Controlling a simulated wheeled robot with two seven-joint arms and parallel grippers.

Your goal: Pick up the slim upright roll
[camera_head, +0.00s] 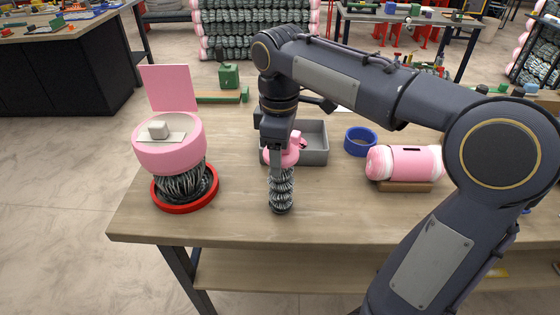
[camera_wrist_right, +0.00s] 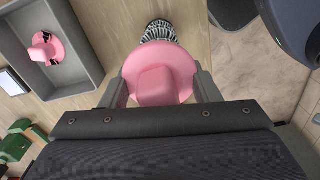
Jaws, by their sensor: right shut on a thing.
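The slim upright roll (camera_head: 281,191) stands vertical near the middle front of the table, with a dark and white mesh body and a pink top. My right gripper (camera_head: 278,155) comes down over it from above and is shut on its pink top. In the right wrist view the pink top (camera_wrist_right: 160,70) sits between the two fingers of the gripper (camera_wrist_right: 162,92), with the mesh body (camera_wrist_right: 158,31) below. I cannot tell whether the roll's base touches the table. My left gripper is not in view.
A wide roll with a pink band (camera_head: 165,150) stands on a red ring (camera_head: 188,207) at left. A grey tray (camera_head: 316,155) holding a pink piece (camera_wrist_right: 46,49) is just behind. A blue ring (camera_head: 360,141) and a lying pink roll (camera_head: 404,162) are at right. The front left tabletop is clear.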

